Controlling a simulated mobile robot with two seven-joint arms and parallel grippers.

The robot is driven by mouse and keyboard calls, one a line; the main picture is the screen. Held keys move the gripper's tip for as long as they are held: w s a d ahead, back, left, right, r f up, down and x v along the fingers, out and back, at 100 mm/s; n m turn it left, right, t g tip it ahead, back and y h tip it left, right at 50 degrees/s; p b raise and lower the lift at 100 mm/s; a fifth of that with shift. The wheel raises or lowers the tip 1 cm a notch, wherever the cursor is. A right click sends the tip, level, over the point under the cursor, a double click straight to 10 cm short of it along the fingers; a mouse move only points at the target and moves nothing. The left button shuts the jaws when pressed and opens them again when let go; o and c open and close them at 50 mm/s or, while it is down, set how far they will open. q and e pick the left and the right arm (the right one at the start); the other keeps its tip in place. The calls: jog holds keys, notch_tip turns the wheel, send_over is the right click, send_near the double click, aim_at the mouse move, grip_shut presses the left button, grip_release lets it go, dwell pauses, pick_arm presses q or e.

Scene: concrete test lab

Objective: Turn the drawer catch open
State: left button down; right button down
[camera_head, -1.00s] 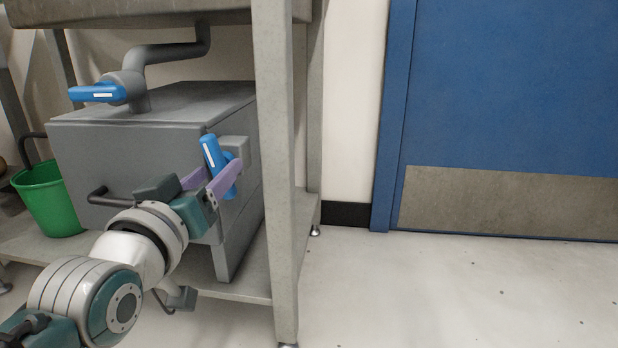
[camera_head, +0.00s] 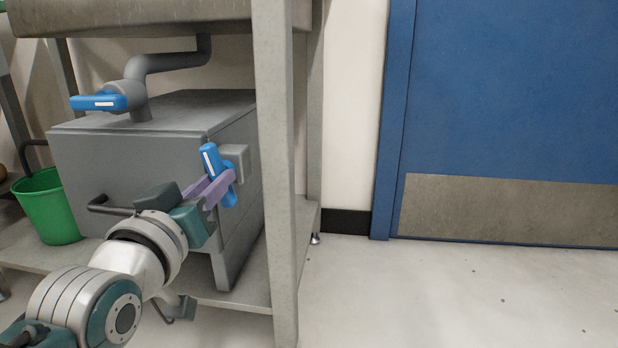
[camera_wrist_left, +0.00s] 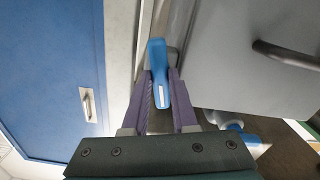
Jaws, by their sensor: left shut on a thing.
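The drawer catch (camera_head: 210,158) is a blue lever with a white stripe, mounted on a grey block at the right side of the grey drawer box (camera_head: 120,160). It stands steeply, its top leaning slightly left. My left gripper (camera_head: 216,188) is shut on the catch, with its purple fingers around the lever's middle. The catch also shows in the left wrist view (camera_wrist_left: 157,60), between the two fingers (camera_wrist_left: 159,90). The fingers hide part of the lever in the head view. My right gripper is not in view.
A grey table leg (camera_head: 278,180) stands close to the right of the catch. A second blue lever (camera_head: 98,102) sits on the pipe above the box. A dark drawer handle (camera_head: 108,207) and a green bucket (camera_head: 48,205) are at left. The floor at right is clear.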

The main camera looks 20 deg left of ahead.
pick_arm(q)
jog(key=m+p, duration=0.2)
jog(key=p, duration=0.1)
jog(key=shift+r, duration=0.3)
jog(key=shift+f+m, duration=0.3)
jog(key=shift+m, duration=0.4)
jog(key=c, duration=0.7)
grip_release()
